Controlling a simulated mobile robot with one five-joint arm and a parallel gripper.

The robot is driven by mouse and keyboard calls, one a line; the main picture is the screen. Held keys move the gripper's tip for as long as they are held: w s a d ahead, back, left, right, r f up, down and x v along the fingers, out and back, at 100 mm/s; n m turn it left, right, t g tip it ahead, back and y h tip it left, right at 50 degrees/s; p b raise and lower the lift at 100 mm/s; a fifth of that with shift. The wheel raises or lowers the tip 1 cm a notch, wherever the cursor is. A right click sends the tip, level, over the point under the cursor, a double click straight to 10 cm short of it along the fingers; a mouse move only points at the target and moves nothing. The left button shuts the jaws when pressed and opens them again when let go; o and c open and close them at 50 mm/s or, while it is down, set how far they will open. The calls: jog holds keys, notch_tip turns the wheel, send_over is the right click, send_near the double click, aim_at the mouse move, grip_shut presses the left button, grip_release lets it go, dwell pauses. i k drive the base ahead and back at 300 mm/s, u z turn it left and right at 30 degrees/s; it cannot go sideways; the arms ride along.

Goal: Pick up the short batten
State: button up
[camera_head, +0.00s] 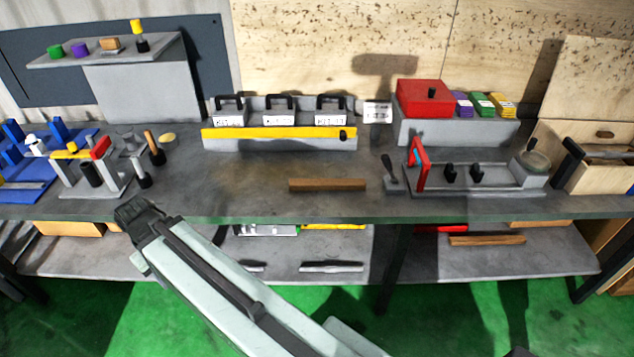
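A brown wooden batten (327,185) lies flat on the grey bench top, near the middle and close to the front edge. A second brown batten (487,240) lies on the lower shelf at the right. I cannot tell from their size which is the short one. My gripper (137,209) is at the end of my arm, which reaches up from the bottom centre toward the left. It appears at the bench's front edge, well left of the bench-top batten and apart from both battens. Its fingers are too dark and small to show whether it is open or shut.
A grey rack with a yellow front (279,138) stands behind the bench-top batten. A grey fixture with a red frame (480,177) is to its right. A small tool stand (98,180) and blue parts (25,170) are at left. The bench top (235,190) is clear between gripper and batten.

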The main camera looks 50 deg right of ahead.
aim_at(355, 184)
jog(key=u, duration=0.05)
jog(key=i, duration=0.9)
jog(key=z, duration=0.1)
